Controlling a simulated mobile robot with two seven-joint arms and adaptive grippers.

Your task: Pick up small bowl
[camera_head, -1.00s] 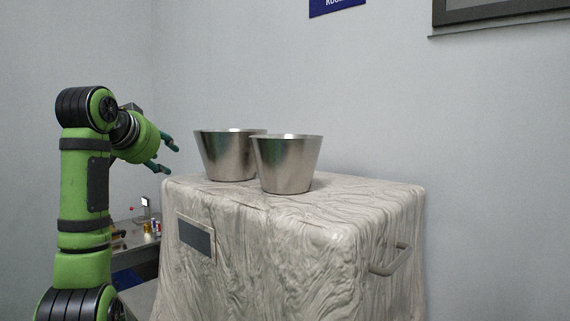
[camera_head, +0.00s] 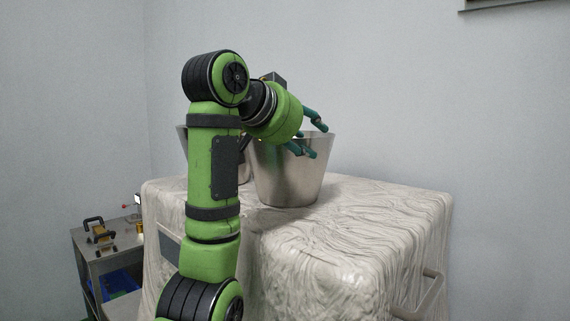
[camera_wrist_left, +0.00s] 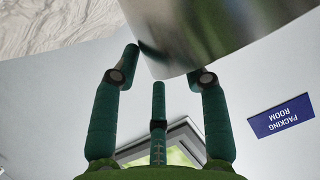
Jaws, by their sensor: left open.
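Two tapered metal bowls stand upright on a draped block. The front one, the small bowl (camera_head: 286,185), looks slightly the smaller; the larger bowl (camera_head: 182,137) is mostly hidden behind my left arm. My left gripper (camera_head: 317,138) is open at the upper rim of the small bowl, its fingers over the bowl's right part. In the left wrist view the open fingers (camera_wrist_left: 164,62) lie close to the edge of a shiny metal bowl (camera_wrist_left: 205,30). Whether they touch it I cannot tell. My right gripper is not in view.
The draped block (camera_head: 380,220) has a wrinkled pale surface and a handle (camera_head: 432,293) at right. Its top is clear right of the bowls. A low table (camera_head: 122,240) with small items stands at left. A blue packing-room sign (camera_wrist_left: 282,116) shows in the left wrist view.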

